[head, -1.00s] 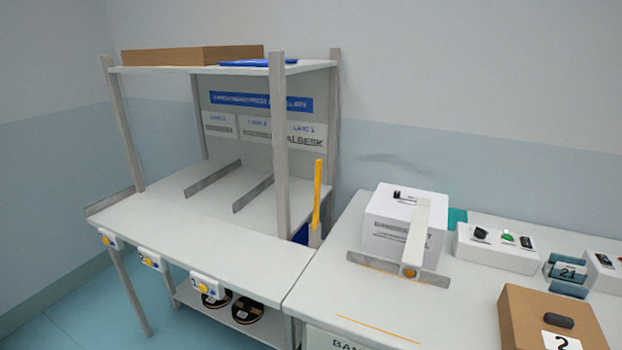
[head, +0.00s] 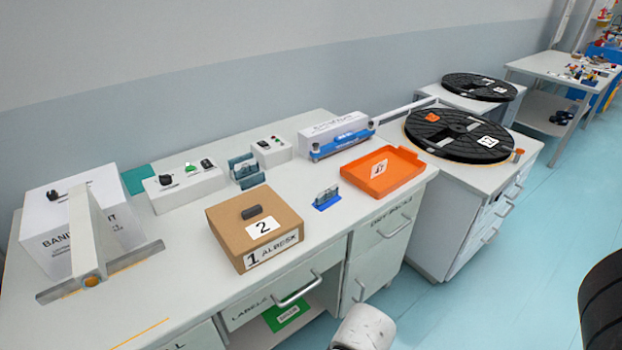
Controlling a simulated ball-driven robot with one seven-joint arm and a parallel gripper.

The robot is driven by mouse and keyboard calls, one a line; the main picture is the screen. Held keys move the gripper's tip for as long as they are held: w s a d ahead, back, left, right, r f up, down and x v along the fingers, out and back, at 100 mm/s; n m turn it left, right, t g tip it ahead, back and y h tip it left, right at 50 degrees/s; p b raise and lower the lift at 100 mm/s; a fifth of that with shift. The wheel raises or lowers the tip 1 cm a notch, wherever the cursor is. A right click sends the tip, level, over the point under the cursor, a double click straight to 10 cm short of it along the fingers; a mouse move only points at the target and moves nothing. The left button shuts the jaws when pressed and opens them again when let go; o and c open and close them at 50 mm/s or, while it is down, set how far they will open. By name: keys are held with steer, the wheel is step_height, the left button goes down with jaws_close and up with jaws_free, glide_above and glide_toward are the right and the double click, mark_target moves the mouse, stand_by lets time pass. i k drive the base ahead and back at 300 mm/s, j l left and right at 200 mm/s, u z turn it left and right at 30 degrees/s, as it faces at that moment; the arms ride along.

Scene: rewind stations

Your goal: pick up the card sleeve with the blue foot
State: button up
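A small clear card sleeve with a blue foot (head: 326,200) stands on the white bench, right of the brown box and left of the orange tray. It looks upright and free, with nothing touching it. Any print on its card is too small to read. A white rounded part at the bottom edge of the head view looks like a piece of my arm. My gripper does not show, so its opening and distance from the sleeve cannot be seen.
An orange tray (head: 383,172) lies right, a blue-and-white device (head: 338,135) behind. A teal holder (head: 246,170) stands back left. Drawer handles stick out in front.

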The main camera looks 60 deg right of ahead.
mark_target(332, 197)
steer(key=z, duration=1.1)
